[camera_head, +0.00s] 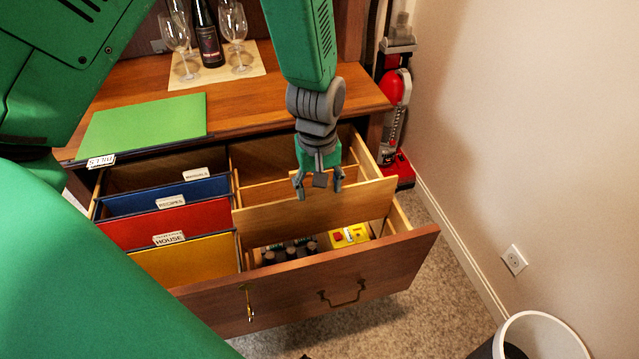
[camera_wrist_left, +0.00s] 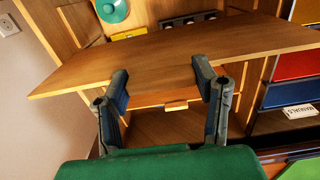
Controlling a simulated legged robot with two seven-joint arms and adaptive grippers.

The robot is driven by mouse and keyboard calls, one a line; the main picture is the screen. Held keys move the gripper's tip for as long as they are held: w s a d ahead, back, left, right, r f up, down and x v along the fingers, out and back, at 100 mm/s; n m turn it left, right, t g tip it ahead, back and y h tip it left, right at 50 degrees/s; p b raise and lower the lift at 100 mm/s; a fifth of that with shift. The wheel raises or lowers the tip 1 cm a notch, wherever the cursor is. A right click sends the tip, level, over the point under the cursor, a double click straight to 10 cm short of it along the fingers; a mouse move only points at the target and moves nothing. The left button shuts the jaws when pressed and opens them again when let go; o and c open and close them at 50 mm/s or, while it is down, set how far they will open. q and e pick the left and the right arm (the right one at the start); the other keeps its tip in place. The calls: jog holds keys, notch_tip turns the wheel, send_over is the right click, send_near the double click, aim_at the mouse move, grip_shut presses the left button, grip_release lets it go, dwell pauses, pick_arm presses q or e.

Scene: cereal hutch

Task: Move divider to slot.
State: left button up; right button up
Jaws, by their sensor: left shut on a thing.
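The wooden divider (camera_head: 315,212) is a flat light-brown panel across the right side of the open drawer (camera_head: 390,268). Its upper edge stands above the drawer's side wall, and its lower part sits at or in the compartment; I cannot tell whether it is in a slot. My left gripper (camera_head: 318,183) is shut on its top edge from above. My right gripper is not in view.
Green, blue (camera_head: 150,197), red (camera_head: 198,222) and yellow (camera_head: 190,262) folders: the green one (camera_head: 145,122) lies on the hutch top; the others fill the drawer's left side. Glasses (camera_head: 237,25) stand behind.

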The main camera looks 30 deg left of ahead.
aim_at(319, 217)
pick_arm(q)
jog(key=shift+f, duration=0.1)
dwell(0.3)
jog(key=shift+f+b, duration=3.55)
jog(key=shift+f, duration=4.15)
jog(key=o, duration=2.1)
jog(key=shift+r, duration=0.2)
jog(key=shift+r+p, duration=2.35)
jog(key=shift+p, duration=0.2)
